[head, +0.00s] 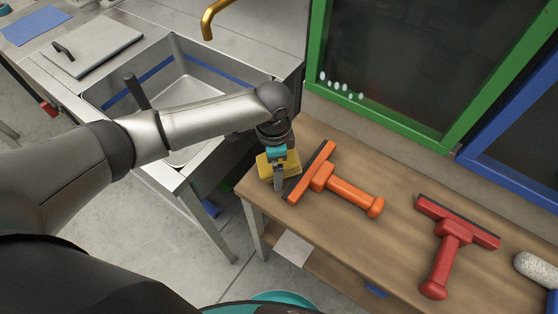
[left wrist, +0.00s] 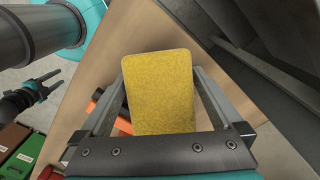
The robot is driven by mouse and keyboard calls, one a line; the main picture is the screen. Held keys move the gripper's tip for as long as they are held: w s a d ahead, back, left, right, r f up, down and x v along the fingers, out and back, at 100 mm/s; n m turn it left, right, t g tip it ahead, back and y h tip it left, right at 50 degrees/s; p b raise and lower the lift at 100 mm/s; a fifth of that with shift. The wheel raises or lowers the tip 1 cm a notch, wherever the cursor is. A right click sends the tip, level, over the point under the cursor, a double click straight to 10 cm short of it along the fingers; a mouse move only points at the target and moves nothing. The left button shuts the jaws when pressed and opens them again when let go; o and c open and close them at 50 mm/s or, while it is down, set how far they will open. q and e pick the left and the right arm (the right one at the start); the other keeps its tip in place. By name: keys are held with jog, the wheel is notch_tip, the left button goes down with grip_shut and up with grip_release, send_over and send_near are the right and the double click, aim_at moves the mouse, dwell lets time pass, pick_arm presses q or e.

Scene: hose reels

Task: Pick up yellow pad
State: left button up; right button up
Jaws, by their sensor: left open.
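The yellow pad (head: 263,166) lies at the left end of the wooden table, beside the orange squeegee. My left gripper (head: 279,183) is over it, pointing down, and hides its middle in the head view. In the left wrist view the pad (left wrist: 160,92) is a rounded yellow block between the two open fingers, with a gap at its right side. I cannot tell whether the left finger touches it. My right gripper (left wrist: 56,79) shows small at the left of the left wrist view, its fingers apart and empty.
The orange squeegee (head: 345,190) lies close to the right of my left gripper. A red squeegee (head: 447,250) lies farther right on the table (head: 385,235). A metal sink (head: 180,92) stands to the left. Green-framed (head: 385,125) and blue-framed panels stand behind the table.

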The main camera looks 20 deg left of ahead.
pick_arm(q)
jog(key=shift+c, duration=0.3)
jog(key=shift+f, duration=0.1)
jog(key=c, duration=1.3)
jog(key=shift+o, duration=0.2)
jog(key=shift+r+b, duration=0.2)
jog(key=shift+b, duration=0.15)
notch_tip(320, 180, up, 20)
jog(key=p, duration=0.5)
jog(key=shift+r, duration=0.15)
